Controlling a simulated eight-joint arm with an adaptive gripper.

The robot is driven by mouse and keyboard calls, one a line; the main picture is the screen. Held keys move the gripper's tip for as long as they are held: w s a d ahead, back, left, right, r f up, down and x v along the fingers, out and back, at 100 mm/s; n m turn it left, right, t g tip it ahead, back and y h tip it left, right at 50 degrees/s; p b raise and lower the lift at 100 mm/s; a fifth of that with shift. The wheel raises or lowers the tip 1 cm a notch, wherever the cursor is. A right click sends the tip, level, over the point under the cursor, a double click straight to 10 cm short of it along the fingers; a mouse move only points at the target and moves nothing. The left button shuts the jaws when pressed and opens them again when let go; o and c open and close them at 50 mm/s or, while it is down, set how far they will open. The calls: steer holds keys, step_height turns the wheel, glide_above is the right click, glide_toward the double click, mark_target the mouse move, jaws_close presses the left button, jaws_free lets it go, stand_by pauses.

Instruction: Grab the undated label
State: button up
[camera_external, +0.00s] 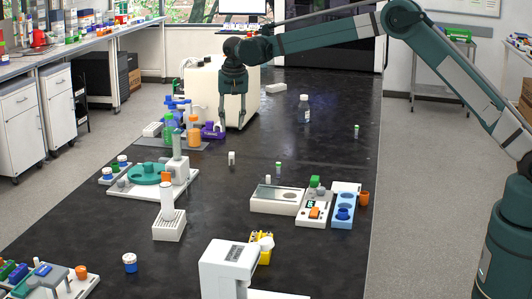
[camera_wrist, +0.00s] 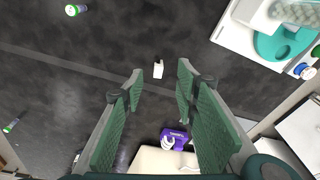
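My gripper (camera_external: 233,122) hangs pointing down over the far part of the black bench, in front of a white box-shaped machine. In the wrist view its two green-padded fingers (camera_wrist: 160,78) are wide apart with nothing between them. A small white item with a dark end (camera_wrist: 158,68) lies or stands on the bench beyond the fingertips, apart from them. It appears to be the small white piece (camera_external: 231,158) below my gripper in the external view. It is too small to tell whether it is the undated label, and no writing can be read.
A purple holder (camera_wrist: 175,137) and the white machine (camera_external: 205,88) stand near my gripper. A green-capped vial (camera_external: 278,168) stands right of the white piece. A stand with a teal disc (camera_external: 150,173) is nearer left. Bare bench surrounds the white piece.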

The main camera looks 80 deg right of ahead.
steer(key=m, duration=0.2)
glide_above(232, 153)
steer(key=shift+g, duration=0.4)
steer(key=f, duration=0.6)
steer(key=a+f, duration=0.1)
steer(key=f, duration=0.2)
steer(key=shift+s+f, duration=0.15)
steer(key=shift+d+f, duration=0.15)
steer(key=shift+f, duration=1.1)
steer(key=shift+w+d+f, duration=0.1)
steer(key=shift+f, duration=1.2)
steer(key=shift+w+d+f, duration=0.1)
steer(key=shift+f, duration=1.2)
steer(key=c, duration=0.8)
